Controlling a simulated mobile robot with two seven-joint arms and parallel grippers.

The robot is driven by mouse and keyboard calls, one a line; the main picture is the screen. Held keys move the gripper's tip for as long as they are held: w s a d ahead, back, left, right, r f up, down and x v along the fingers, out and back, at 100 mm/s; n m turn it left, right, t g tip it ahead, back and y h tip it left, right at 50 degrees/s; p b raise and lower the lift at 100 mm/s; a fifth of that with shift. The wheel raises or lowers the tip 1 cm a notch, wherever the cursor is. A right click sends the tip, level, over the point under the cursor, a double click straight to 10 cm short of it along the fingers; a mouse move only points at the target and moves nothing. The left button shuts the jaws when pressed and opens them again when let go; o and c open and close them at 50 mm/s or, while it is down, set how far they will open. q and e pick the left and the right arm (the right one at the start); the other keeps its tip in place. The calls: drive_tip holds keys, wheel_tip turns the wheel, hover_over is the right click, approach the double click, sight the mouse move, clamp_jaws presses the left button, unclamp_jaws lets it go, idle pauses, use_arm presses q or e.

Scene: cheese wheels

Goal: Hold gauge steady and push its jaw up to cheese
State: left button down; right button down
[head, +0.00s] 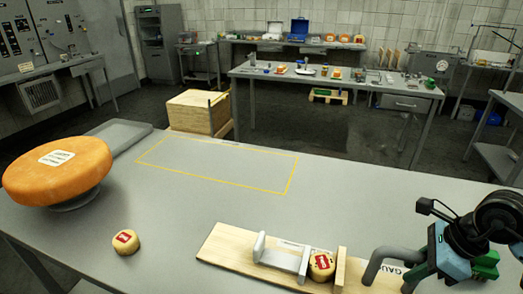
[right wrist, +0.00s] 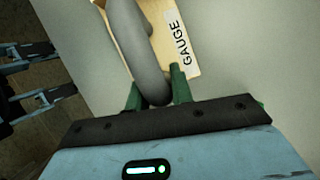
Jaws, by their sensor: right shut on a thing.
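The gauge is a pale wooden board (head: 226,248) with a grey sliding jaw (head: 280,256) and an upright wooden stop (head: 339,266). A small yellow cheese with a red label (head: 321,266) sits on it between jaw and stop. The jaw's right plate is close beside the cheese; I cannot tell whether they touch. My right gripper (right wrist: 155,92) is shut on the gauge's grey handle (right wrist: 150,65), at the board's right end in the head view. The "GAUGE" label (right wrist: 183,45) is beside the handle. My left gripper is not seen.
A second small cheese (head: 125,242) stands on the table left of the gauge. A large orange cheese wheel (head: 57,170) rests on a stand at the far left. A yellow-outlined rectangle (head: 290,178) on the table is empty.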

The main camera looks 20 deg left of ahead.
drive_tip(key=c, duration=0.6)
unclamp_jaws()
use_arm(q)
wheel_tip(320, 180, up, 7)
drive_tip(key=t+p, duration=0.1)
drive_tip(key=p, duration=0.2)
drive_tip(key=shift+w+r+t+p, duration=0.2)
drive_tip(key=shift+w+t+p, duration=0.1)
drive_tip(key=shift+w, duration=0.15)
use_arm(e)
drive_tip(key=v, duration=1.1)
idle(0.5)
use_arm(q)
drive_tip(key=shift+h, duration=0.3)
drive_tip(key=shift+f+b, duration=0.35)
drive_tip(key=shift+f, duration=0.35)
use_arm(e)
drive_tip(key=v, duration=0.7)
drive_tip(key=shift+d+r, duration=0.2)
drive_tip(key=shift+r, duration=0.2)
